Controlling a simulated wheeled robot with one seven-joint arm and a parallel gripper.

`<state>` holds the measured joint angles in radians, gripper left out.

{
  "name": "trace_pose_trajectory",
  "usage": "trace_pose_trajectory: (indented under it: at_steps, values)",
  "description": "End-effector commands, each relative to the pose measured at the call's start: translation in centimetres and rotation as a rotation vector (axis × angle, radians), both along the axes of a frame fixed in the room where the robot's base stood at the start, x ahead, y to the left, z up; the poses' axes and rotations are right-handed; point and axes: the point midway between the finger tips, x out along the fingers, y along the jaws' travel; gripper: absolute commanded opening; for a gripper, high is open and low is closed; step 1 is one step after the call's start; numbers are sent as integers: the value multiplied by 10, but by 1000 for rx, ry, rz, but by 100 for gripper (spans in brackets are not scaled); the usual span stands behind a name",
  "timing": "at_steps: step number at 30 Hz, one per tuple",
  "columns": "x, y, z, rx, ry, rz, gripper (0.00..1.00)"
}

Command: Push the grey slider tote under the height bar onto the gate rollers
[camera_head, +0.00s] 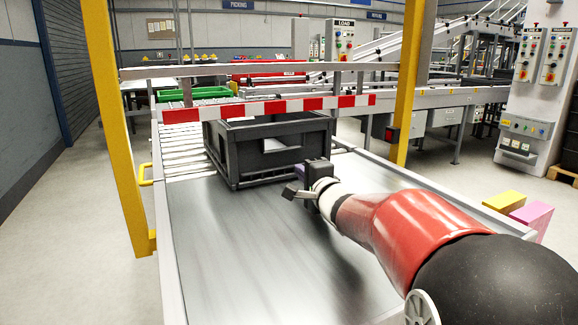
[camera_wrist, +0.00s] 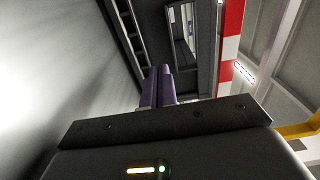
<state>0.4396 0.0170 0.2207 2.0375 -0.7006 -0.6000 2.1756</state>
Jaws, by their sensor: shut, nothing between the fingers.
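The dark grey slider tote (camera_head: 232,162) sits upright at the far end of the smooth metal deck, its left side by the gate rollers (camera_head: 178,143). The red-and-white height bar (camera_head: 270,108) crosses at the level of its upper rim, in front of its far part. My gripper (camera_head: 301,172) is low at the tote's near right corner, shut and empty. In the wrist view, my purple fingers (camera_wrist: 157,86) are together and point at the tote's dark wall (camera_wrist: 205,50). Whether they touch it I cannot tell. The bar (camera_wrist: 231,42) shows to the right.
Yellow posts (camera_head: 118,130) and (camera_head: 408,85) flank the deck (camera_head: 250,240). Low side rails edge it. A green tray (camera_head: 195,94) stands beyond the rollers. The near deck is clear.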

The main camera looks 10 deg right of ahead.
Motion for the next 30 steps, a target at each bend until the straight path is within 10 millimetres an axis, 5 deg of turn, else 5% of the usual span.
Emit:
trace_pose_trajectory:
  at_steps: [10, 30]
  values:
    - [59, 10, -1, 0, -1, 2, 0]
    - [85, 13, 4, 1, 1, 2, 0]
